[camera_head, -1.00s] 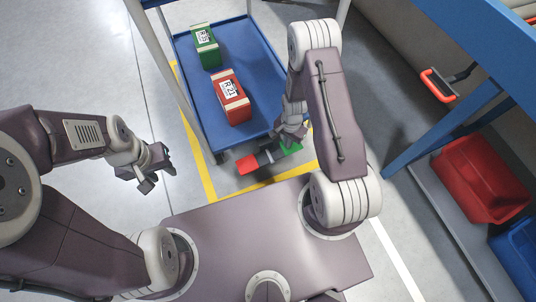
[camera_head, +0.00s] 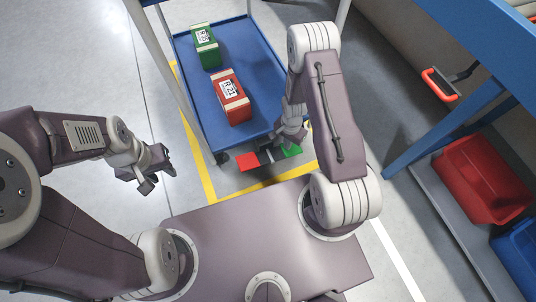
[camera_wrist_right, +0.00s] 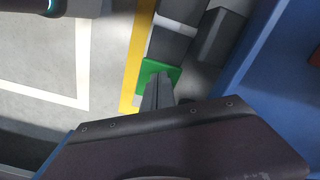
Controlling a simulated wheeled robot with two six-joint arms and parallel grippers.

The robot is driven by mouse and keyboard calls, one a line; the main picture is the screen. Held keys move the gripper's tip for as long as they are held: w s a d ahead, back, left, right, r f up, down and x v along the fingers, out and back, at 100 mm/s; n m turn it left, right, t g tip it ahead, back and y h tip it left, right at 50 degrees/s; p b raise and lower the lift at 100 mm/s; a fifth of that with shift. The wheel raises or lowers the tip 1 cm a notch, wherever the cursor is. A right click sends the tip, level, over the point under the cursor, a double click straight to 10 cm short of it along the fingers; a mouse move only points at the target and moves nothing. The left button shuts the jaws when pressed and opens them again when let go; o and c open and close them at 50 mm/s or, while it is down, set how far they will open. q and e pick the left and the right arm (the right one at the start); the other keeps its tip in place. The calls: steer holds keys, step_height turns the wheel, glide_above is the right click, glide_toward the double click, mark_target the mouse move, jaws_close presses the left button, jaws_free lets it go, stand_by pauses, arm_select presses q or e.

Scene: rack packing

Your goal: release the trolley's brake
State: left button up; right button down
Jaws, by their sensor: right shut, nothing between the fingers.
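The blue trolley (camera_head: 262,92) stands ahead of me. At its near end, low down, is the brake pedal bar, with a red pad (camera_head: 247,162) at the left and a green pad (camera_head: 291,151) at the right. The green pad also shows in the right wrist view (camera_wrist_right: 147,73). My right gripper (camera_wrist_right: 158,82) is shut and empty, with its fingertips over the green pad; whether they press on it is hard to tell. In the head view, my right arm partly hides the pedal. My left gripper (camera_head: 160,178) is open and empty, left of the trolley.
A green box (camera_head: 205,47) and a red box (camera_head: 232,98) stand on the trolley deck. Yellow floor lines (camera_head: 205,180) run around the trolley. At the right is a blue rack (camera_head: 450,125) with a red bin (camera_head: 480,180) and a blue bin (camera_head: 520,245). Floor at the left is clear.

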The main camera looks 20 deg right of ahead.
step_height(320, 180, up, 7)
steer(key=p, duration=0.6)
steer(key=shift+p, duration=0.35)
steer(key=shift+f, duration=0.1)
